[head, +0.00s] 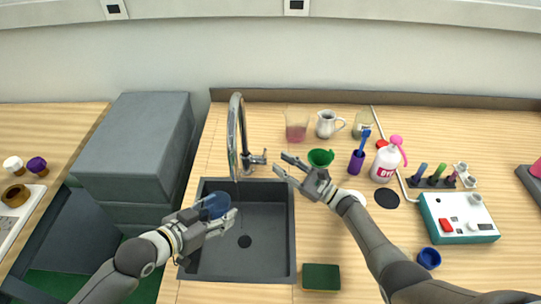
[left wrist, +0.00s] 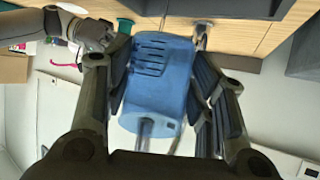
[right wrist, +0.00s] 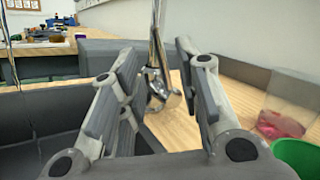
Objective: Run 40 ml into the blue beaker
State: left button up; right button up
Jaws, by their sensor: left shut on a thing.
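My left gripper (head: 217,216) is shut on the blue beaker (head: 213,205) and holds it over the left part of the dark sink. The beaker fills the middle of the left wrist view (left wrist: 160,85), with dark markings on its wall; its liquid level cannot be read. The chrome tap (head: 234,130) arches above the sink near the beaker. I cannot tell whether water runs from it. My right gripper (head: 283,164) is open and empty, right of the tap's lever (head: 258,158). In the right wrist view, the tap's base (right wrist: 160,88) shows between the open fingers, beyond them.
The sink (head: 265,262) has a drain in its floor. Right of it stand a green bowl (head: 320,157), a glass of pink liquid (head: 297,124), a white jug (head: 328,124) and a pump bottle (head: 384,164). A green sponge (head: 321,277) lies at the front. Grey boxes (head: 135,150) stand left.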

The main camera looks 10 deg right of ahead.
jog(key=shift+v, duration=2.4)
pick_arm(q)
jog(key=shift+c, duration=0.5)
jog(key=shift+w+d, duration=0.25)
pick_arm(e)
jog(key=shift+w+d, duration=0.1)
pick_arm(q)
jog(key=w+d, duration=0.4)
jog(key=shift+w+d, duration=0.2)
jog(key=shift+a, duration=0.1)
